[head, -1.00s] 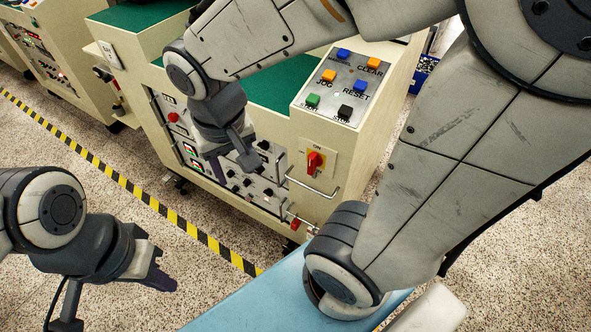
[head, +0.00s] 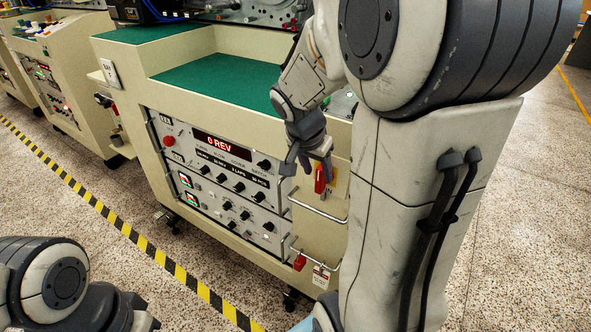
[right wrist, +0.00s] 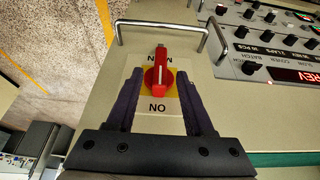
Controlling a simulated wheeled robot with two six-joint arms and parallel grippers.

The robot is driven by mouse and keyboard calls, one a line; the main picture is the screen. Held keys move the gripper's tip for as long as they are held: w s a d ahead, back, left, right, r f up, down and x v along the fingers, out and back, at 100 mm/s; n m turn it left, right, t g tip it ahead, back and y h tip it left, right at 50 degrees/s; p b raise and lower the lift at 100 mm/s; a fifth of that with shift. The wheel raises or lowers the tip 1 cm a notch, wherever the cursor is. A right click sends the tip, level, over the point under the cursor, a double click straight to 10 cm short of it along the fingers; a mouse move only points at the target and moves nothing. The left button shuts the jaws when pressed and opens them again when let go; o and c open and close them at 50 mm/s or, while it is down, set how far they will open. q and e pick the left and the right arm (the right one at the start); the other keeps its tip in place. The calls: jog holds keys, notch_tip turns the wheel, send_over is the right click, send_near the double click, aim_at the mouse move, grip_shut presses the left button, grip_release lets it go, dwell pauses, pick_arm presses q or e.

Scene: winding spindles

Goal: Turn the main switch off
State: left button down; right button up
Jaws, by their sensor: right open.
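The main switch is a red knob (head: 320,180) on a yellow plate (head: 332,183) at the right of the machine's front. In the right wrist view the red knob (right wrist: 158,78) has its long side upright in the picture. The label "ON" reads upside down below it; a label above is partly hidden by the knob. My right gripper (right wrist: 160,103) is open, its dark fingers on either side of the plate, with visible gaps to the knob. In the head view the right gripper (head: 312,163) is at the switch. My left gripper (head: 138,316) is partly cut off at the bottom left.
A metal handle (head: 320,212) lies below the switch; its bar crosses above the switch in the right wrist view. The control panel (head: 215,168) shows "0 REV". Yellow-black floor tape (head: 130,235) runs along the machine. The floor beyond the tape is clear.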

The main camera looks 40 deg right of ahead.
aim_at(318, 175)
jog(key=b+x, duration=0.1)
jog(key=x, duration=0.4)
jog(key=shift+f, duration=0.1)
grip_shut()
